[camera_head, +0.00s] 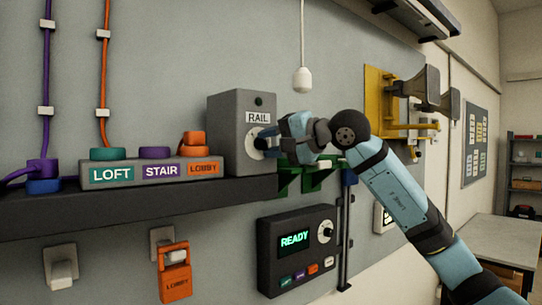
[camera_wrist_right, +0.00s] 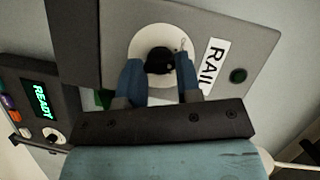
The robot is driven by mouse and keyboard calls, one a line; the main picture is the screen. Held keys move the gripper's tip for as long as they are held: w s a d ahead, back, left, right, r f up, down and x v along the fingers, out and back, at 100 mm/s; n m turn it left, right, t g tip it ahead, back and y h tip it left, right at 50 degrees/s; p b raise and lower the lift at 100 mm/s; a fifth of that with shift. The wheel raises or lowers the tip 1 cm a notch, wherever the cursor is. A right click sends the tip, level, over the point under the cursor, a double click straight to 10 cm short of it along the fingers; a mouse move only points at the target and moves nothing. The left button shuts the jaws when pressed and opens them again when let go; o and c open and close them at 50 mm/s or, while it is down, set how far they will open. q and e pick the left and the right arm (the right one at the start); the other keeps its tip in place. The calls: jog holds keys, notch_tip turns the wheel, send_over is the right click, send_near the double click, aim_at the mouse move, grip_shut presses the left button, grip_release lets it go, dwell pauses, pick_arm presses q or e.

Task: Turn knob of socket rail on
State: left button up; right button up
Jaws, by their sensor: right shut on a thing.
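The socket rail's grey control box (camera_head: 226,132), labelled RAIL, stands on the dark shelf in the head view. Its round white dial is partly hidden by my right gripper (camera_head: 268,143). In the right wrist view the box (camera_wrist_right: 110,20) fills the top, with the white dial plate (camera_wrist_right: 140,45) and the black knob (camera_wrist_right: 160,60) at its centre. My right gripper (camera_wrist_right: 160,80) has its two blue fingers on either side of the knob, shut on it. A dark green lamp (camera_wrist_right: 238,75) sits beside the RAIL label. My left gripper is not in view.
Left of the box, a socket strip (camera_head: 151,171) reads LOFT, STAIR and LOBBY. Green brackets (camera_head: 310,178) are close behind my right gripper. A pull cord (camera_head: 302,78) hangs above.

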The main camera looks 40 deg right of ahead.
jog(key=m+t+b, duration=0.1)
jog(key=m+b, duration=0.2)
jog(key=f+m+t+y+b, duration=0.1)
jog(key=m+b, duration=0.1)
jog(key=b, duration=0.1)
jog(key=shift+m, duration=0.4)
jog(key=m+t+b, duration=0.1)
jog(key=m+b, duration=0.3)
jog(key=shift+a+f+m+t, duration=0.1)
jog(key=shift+m+t, duration=0.2)
jog(key=shift+t, duration=0.1)
jog(key=shift+m+t+b, duration=0.4)
jog(key=shift+m+b, duration=0.15)
jog(key=shift+m, duration=0.45)
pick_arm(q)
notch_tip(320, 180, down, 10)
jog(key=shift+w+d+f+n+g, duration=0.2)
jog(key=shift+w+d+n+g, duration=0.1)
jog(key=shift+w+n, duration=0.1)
pick_arm(e)
jog(key=shift+m+h, duration=0.3)
jog(key=shift+m, duration=0.1)
pick_arm(q)
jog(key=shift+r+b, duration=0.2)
jog(key=shift+b, duration=0.1)
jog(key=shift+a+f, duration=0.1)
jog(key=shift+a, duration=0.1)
